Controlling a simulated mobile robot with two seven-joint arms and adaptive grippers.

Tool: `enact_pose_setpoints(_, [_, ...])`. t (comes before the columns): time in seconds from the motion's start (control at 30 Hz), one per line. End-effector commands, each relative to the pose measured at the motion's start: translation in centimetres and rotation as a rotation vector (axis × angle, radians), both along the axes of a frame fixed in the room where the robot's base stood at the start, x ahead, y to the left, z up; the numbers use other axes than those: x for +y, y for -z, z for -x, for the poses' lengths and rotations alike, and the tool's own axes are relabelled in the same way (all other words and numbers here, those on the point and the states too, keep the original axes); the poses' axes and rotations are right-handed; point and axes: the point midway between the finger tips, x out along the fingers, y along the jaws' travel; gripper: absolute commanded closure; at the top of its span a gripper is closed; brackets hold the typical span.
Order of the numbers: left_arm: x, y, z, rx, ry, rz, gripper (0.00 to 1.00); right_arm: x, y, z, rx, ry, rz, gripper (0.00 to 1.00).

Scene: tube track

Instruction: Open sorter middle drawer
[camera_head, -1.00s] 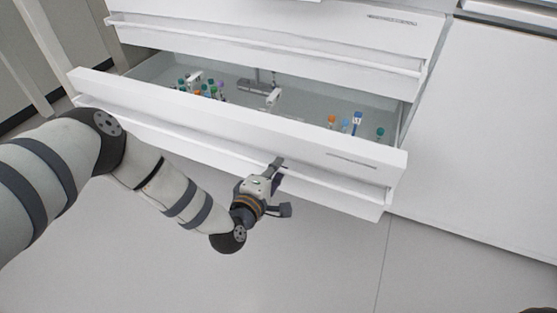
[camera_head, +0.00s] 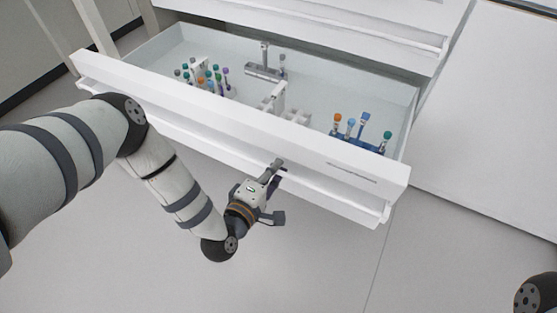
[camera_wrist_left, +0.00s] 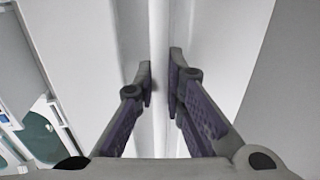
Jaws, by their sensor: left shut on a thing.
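The sorter's white middle drawer (camera_head: 130,88) stands well open in the head view, its inside showing from above. Its handle (camera_head: 325,193) is a long lip along the lower front. My left gripper (camera_head: 275,172) is at the drawer front, right of its middle, shut on the handle. In the left wrist view the fingers of the left gripper (camera_wrist_left: 162,80) stand on both sides of the handle's thin white edge (camera_wrist_left: 159,50). My right gripper is not in view.
Inside the drawer are a rack of capped tubes (camera_head: 205,80) at left, a blue rack (camera_head: 345,136) with several tubes at right, and a grey metal fixture (camera_head: 263,70). A closed drawer (camera_head: 380,40) is above. Floor in front is clear.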

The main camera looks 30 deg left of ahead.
Motion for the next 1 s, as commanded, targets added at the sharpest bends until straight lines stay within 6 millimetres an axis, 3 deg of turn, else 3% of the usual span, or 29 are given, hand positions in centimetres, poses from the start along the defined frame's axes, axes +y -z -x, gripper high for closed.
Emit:
enact_pose_setpoints(0.53, [0.0, 0.0, 0.5, -0.002, 0.000, 0.001, 1.00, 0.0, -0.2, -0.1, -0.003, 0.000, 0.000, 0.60])
enact_pose_setpoints(0.57, [0.0, 0.0, 0.5, -0.002, 0.000, 0.001, 0.83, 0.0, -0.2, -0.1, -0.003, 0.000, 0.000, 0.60])
enact_pose_setpoints(0.6, [0.0, 0.0, 0.5, -0.002, 0.000, 0.001, 0.80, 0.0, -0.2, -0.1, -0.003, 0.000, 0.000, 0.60])
enact_pose_setpoints(0.87, [0.0, 0.0, 0.6, -0.001, 0.000, 0.001, 0.80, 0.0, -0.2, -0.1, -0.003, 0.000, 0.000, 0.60])
enact_pose_setpoints(1.0, [0.0, -0.2, 2.3, 0.004, 0.002, 0.001, 0.80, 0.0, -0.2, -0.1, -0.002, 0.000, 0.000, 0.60])
